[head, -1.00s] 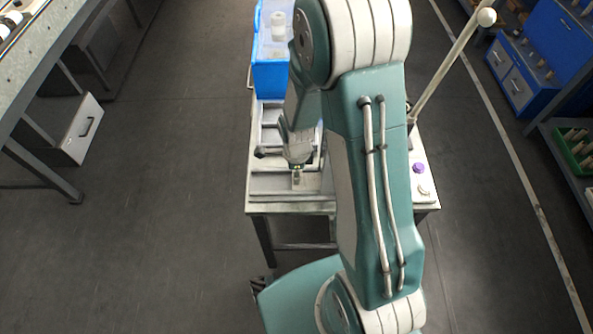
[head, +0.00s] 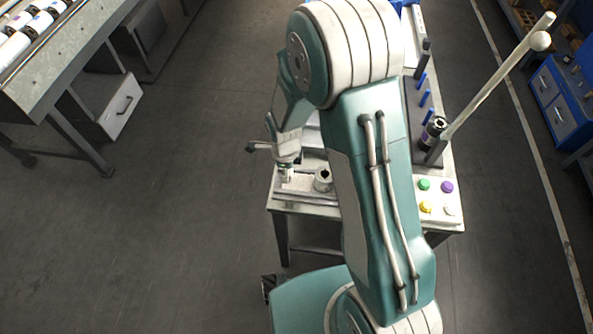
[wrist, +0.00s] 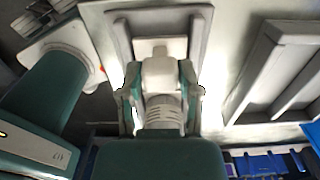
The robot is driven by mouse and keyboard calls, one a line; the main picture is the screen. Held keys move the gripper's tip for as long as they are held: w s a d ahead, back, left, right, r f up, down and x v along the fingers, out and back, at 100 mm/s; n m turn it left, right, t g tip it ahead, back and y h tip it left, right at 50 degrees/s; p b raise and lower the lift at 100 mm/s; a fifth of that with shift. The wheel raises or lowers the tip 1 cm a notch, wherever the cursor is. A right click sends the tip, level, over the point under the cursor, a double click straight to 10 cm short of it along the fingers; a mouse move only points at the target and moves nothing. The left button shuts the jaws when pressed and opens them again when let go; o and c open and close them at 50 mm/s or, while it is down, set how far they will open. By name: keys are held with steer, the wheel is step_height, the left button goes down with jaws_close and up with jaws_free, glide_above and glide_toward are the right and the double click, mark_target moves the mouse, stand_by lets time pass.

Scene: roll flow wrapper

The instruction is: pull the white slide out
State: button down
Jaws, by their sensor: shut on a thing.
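In the wrist view, my gripper (wrist: 160,82) is shut with its two fingers on either side of a white block, which I take to be the white slide (wrist: 160,70). The slide sits inside a pale rectangular frame (wrist: 118,28) with raised edges. In the head view, my gripper (head: 286,172) is low over the near left part of the work table, fingers pointing down. The slide shows there only as a small pale patch (head: 286,179) under the fingers. My arm hides much of the table's middle.
Coloured buttons (head: 436,198), blue pegs (head: 424,97) and a pale pole (head: 500,70) are on the table's right side. A roller bench (head: 75,62) stands at the left. The floor between is clear.

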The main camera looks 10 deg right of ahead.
steer(key=shift+w, duration=0.1)
steer(key=shift+c, duration=2.2)
jaws_free()
steer(key=shift+o, duration=0.8)
steer(key=shift+a, duration=0.2)
steer(key=shift+d, duration=0.1)
steer(key=shift+r, duration=0.25)
step_height(320, 180, up, 11)
steer(key=shift+r, duration=0.2)
